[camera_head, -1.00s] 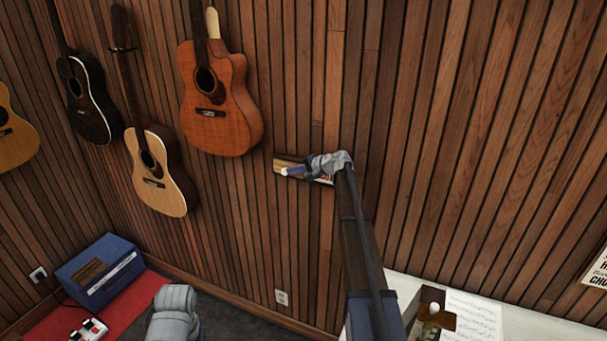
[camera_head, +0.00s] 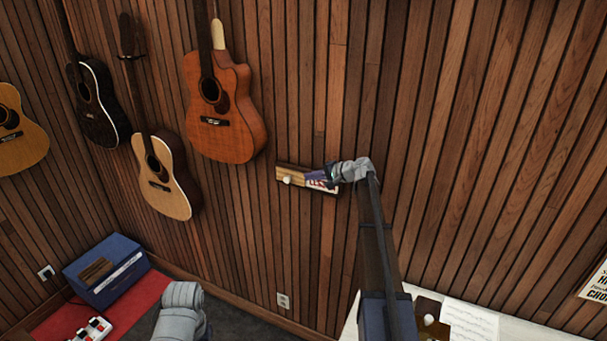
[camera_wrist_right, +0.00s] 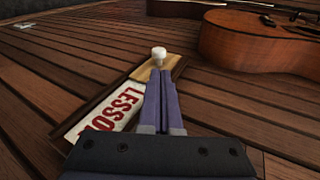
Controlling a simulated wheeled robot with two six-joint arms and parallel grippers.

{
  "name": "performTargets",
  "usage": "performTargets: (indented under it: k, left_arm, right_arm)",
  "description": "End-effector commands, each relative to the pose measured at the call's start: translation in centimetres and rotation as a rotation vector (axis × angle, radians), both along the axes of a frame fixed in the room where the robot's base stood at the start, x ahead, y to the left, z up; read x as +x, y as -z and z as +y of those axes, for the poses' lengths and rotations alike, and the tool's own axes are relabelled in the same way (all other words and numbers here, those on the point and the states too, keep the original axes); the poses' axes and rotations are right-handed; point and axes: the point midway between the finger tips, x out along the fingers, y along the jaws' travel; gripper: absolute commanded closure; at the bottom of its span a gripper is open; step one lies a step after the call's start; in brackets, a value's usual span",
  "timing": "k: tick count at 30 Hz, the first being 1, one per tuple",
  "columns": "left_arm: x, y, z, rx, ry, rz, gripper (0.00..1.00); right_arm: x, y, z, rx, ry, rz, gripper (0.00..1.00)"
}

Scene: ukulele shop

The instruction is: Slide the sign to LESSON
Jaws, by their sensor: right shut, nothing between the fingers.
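The sign (camera_head: 322,188) is a narrow wooden frame on the slatted wall. A light wood slider with a white knob (camera_head: 287,180) sits at its left end in the head view. A white panel with red letters shows on the right part. In the right wrist view the panel (camera_wrist_right: 112,112) reads LESSON, its last letter partly hidden by my gripper. My right gripper (camera_head: 313,174) is shut and empty in front of the sign. In the wrist view its fingertips (camera_wrist_right: 160,77) point at the knob (camera_wrist_right: 158,54); I cannot tell if they touch. My left gripper is not in view.
Several guitars hang on the wall to the left; the nearest is an orange-brown one (camera_head: 232,125). A blue box (camera_head: 105,268) stands on a red mat at lower left. A white surface with a paper (camera_head: 468,325) is at lower right.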

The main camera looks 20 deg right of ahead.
Motion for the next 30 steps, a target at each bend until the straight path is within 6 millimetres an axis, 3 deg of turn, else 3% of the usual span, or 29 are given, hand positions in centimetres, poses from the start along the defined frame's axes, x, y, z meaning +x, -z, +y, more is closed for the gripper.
performTargets:
  k: [3, 10, 30]
  left_arm:
    - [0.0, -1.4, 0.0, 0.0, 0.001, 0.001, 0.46]
    - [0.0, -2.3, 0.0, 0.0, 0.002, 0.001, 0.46]
    - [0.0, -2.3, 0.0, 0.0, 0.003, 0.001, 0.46]
  right_arm:
    - [-1.9, -1.4, -1.1, -0.001, 0.003, -0.001, 1.0]
    - [-3.7, -2.3, -2.2, -0.001, 0.002, 0.0, 1.0]
    - [-4.1, -2.3, -2.4, -0.001, 0.0, 0.0, 1.0]
